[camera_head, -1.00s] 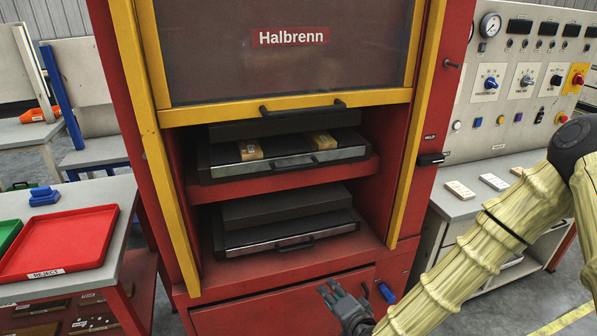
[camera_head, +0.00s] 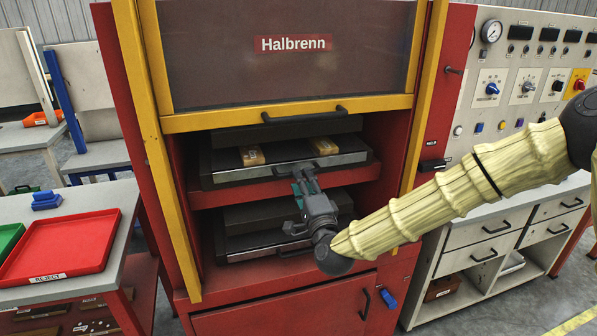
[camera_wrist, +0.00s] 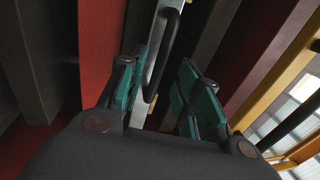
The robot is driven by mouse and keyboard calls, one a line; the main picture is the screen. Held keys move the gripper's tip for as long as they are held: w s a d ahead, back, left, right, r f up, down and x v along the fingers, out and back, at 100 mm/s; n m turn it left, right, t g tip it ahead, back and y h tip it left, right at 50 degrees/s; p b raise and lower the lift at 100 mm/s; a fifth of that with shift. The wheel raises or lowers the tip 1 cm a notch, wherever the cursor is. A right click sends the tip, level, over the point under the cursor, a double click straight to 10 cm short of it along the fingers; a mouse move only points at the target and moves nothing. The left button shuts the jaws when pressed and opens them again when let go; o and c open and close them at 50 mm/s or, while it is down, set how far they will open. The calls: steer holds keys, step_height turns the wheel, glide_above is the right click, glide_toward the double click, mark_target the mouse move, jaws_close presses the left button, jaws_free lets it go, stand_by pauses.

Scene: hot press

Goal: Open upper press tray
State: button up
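The upper press tray (camera_head: 232,177) is a dark tray with a pale metal front edge. It lies in the upper opening of the red press, with two tan blocks on it, one left (camera_head: 251,156) and one right (camera_head: 323,145). In the wrist view, the black bar handle (camera_wrist: 168,48) shows between my two spread teal-padded fingers, nearer the left finger. My gripper (camera_wrist: 160,95) is open and not closed on the handle. Whether a finger touches it cannot be told.
A lower tray (camera_head: 240,255) sits below, partly hidden behind my gripper. The raised yellow-framed door (camera_head: 190,121) with its black handle hangs above. Yellow posts (camera_head: 160,160) flank the opening. A red reject tray (camera_head: 65,245) lies on the left table; a control panel (camera_head: 525,80) stands right.

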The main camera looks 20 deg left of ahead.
steer(key=shift+p+x, duration=0.3)
steer(key=shift+x, duration=1.8)
jaws_close()
